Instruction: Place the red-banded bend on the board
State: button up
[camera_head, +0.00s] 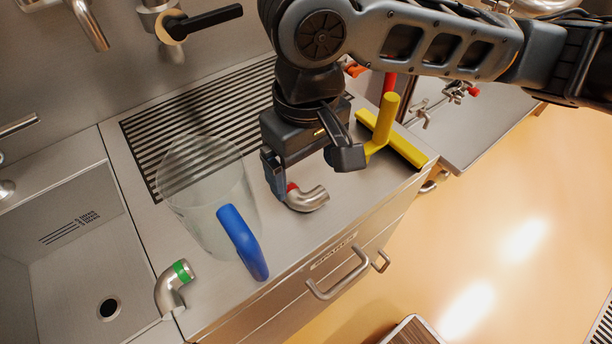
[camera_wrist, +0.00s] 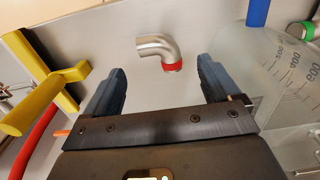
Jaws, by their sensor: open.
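The red-banded bend (camera_head: 307,198) is a short steel elbow with a red band at one end. It lies on the steel counter just below my gripper (camera_head: 310,172). In the wrist view the red-banded bend (camera_wrist: 158,48) shows beyond and between the fingertips, its red band towards the right finger. My gripper (camera_wrist: 162,85) is open and empty, with blue-grey fingers apart. A green-banded bend (camera_head: 174,286) sits at the counter's front left by the sink; part of it shows in the wrist view (camera_wrist: 305,30). I cannot make out the board for certain.
A clear measuring jug (camera_head: 195,205) with a blue handle (camera_head: 243,243) stands close left of my gripper. A yellow T-handled tool (camera_head: 382,125) stands to the right. A slotted drain grate (camera_head: 160,135) lies behind, the sink (camera_head: 60,235) at left. The counter's front edge is near.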

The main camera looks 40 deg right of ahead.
aim_at(306, 194)
notch_tip(306, 194, up, 7)
jog(key=p, duration=0.1)
jog(key=shift+f, duration=0.15)
